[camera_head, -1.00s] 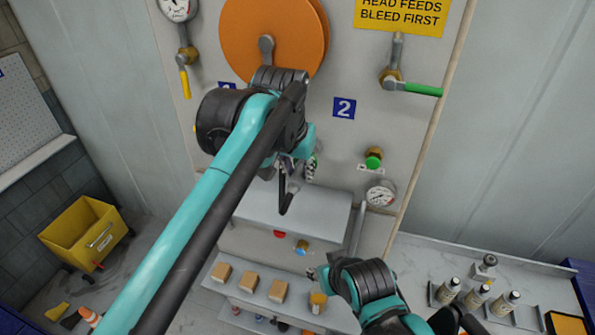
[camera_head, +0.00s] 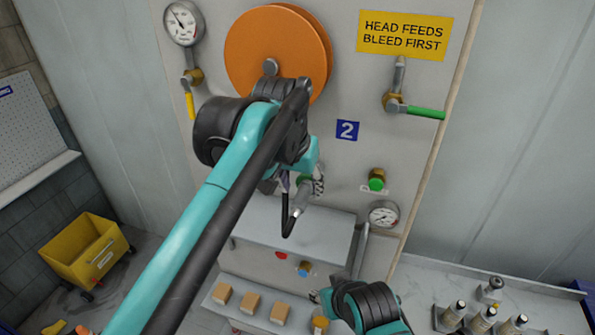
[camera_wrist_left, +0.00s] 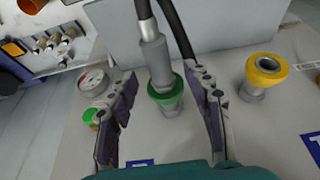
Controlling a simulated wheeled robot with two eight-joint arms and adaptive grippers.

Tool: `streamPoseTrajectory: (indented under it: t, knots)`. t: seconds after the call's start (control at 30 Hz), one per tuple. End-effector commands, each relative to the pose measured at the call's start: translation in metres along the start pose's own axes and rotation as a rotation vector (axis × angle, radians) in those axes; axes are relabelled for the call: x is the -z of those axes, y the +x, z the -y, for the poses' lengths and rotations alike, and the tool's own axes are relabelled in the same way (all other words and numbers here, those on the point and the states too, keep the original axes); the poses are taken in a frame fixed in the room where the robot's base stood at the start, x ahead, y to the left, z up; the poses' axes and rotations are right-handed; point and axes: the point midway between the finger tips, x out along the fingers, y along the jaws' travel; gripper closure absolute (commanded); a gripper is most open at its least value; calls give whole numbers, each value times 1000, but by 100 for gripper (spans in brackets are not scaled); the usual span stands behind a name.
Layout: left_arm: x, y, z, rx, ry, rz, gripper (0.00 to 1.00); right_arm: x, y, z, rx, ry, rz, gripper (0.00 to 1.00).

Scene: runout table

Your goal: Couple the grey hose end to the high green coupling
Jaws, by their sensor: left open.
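The grey hose end (camera_wrist_left: 153,58) is a grey cylinder on a black hose (camera_wrist_left: 178,32). Its end meets the green ring of the green coupling (camera_wrist_left: 165,94) on the panel and looks in line with it. I cannot tell whether it is locked. My left gripper (camera_wrist_left: 162,98) is open, with one finger on each side of the coupling and clear of the hose end. In the head view, my left gripper (camera_head: 302,184) is at the panel, partly hidden by its own arm, and the hose hangs in a loop below. My right gripper (camera_head: 316,297) is low, its fingers unclear.
A yellow-ringed coupling (camera_wrist_left: 264,70) is beside the green one. A green-capped fitting (camera_head: 376,180) and a gauge (camera_head: 384,215) are on the panel to the right. A grey box (camera_head: 325,228) juts out below. An orange disc (camera_head: 262,55) is above.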

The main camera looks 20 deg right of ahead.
Motion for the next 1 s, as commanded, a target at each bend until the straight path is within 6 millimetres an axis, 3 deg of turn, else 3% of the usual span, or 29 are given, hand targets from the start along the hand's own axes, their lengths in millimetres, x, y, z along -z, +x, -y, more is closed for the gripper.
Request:
streamPoseTrajectory:
  t: [0.2, 0.4, 0.6, 1.0]
  knots:
    - [0, -49, 0, 0, 0, 0, 50, 0, 0, 0, 0, 0, 0, 60]
    - [1, -83, 0, 0, 0, 0, 50, 0, 0, 0, 0, 0, 0, 60]
    - [0, -95, 0, 0, 0, 0, 50, 0, 0, 0, 0, 0, 0, 60]
    - [0, -96, 0, 0, 0, 0, 50, 0, 0, 0, 0, 0, 0, 60]
